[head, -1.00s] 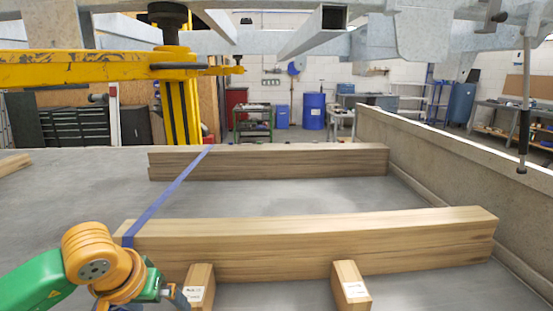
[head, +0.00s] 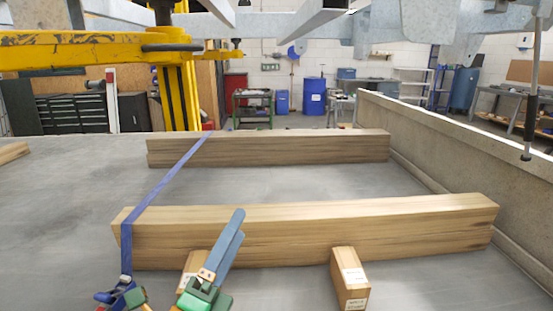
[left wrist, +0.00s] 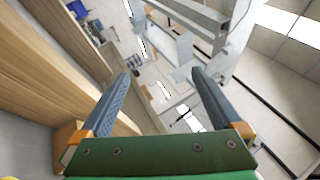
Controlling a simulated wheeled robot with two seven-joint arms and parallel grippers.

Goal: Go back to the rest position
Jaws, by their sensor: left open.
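My left gripper (head: 238,223) is at the lower middle of the head view, in front of the near timber beam (head: 400,222). Its grey-blue fingers point up and to the right. In the left wrist view, the left gripper (left wrist: 161,75) is open, with its two fingers wide apart and nothing between them. A blue strap (head: 160,195) crosses both beams and hangs over the front of the near one. A blue buckle-like part (head: 115,297) is at its lower end, partly cut off. My right gripper is not in view.
The far timber beam (head: 300,147) lies behind the near one. Two short wood blocks (head: 350,280) sit at the near beam's front; the left one is partly hidden. A low wall (head: 450,138) bounds the right. A yellow lift arm (head: 90,50) and grey frame members (head: 290,22) hang above.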

